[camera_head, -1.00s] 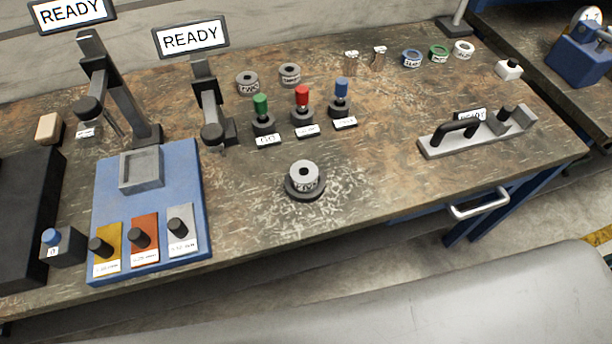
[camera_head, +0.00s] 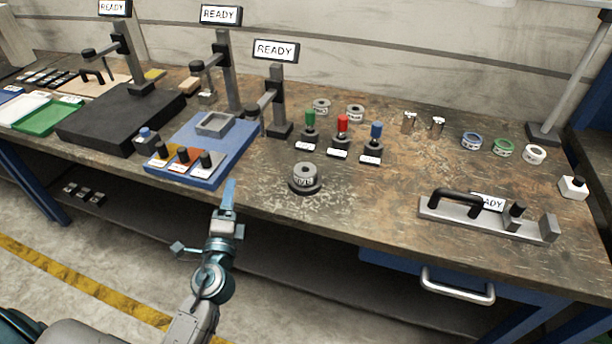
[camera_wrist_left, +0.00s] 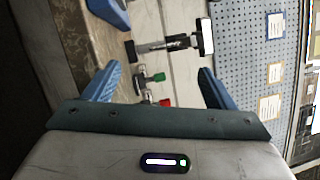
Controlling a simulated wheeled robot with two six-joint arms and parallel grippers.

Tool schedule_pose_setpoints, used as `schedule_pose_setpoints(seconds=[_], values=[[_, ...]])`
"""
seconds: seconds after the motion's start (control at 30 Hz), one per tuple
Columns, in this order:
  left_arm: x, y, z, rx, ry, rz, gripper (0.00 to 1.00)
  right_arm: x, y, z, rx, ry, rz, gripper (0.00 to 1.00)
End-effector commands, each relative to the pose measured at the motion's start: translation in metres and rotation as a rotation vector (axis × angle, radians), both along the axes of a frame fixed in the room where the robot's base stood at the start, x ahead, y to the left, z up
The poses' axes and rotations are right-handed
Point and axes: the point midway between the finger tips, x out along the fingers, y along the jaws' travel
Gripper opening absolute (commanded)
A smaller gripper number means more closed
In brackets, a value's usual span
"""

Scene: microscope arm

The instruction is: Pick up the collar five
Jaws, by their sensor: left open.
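A grey collar (camera_head: 305,173) with a white label sits on a round dark base near the middle front of the bench. Its label is too small to read surely. My right gripper is not in view.
Green, red and blue handled tools (camera_head: 342,135) stand behind the front collar. A blue tray (camera_head: 225,160) and posts with READY signs (camera_head: 276,50) stand left. A handled fixture (camera_head: 485,215) is at right. Blue, green and white rings (camera_head: 503,147) lie at back right.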

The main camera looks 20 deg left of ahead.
Motion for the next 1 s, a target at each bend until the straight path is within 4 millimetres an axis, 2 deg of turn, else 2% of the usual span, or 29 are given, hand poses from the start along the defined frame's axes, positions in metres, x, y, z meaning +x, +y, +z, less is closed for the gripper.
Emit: schedule_pose_setpoints(seconds=[0.03,0.1,0.2,0.33,0.5,0.67,0.8,1.0], values=[[0.004,-0.008,0.019,0.105,-0.031,-0.023,0.78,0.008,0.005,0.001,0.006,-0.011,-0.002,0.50],[0.010,-0.023,0.037,0.272,-0.056,-0.065,0.78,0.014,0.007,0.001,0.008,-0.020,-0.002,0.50],[0.024,-0.049,0.045,0.547,-0.059,-0.141,0.78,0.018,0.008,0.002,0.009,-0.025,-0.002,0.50],[0.043,-0.080,0.032,0.905,-0.014,-0.247,0.78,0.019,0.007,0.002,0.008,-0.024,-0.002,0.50],[0.059,-0.099,0.003,1.228,0.069,-0.350,0.78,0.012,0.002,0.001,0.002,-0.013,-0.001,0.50],[0.070,-0.104,-0.009,1.341,0.108,-0.386,0.78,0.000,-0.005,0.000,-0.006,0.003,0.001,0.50],[0.090,-0.111,-0.010,1.349,0.111,-0.390,0.78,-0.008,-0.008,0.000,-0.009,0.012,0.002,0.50],[0.115,-0.119,-0.011,1.348,0.111,-0.390,0.78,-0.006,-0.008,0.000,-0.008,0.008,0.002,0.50]])
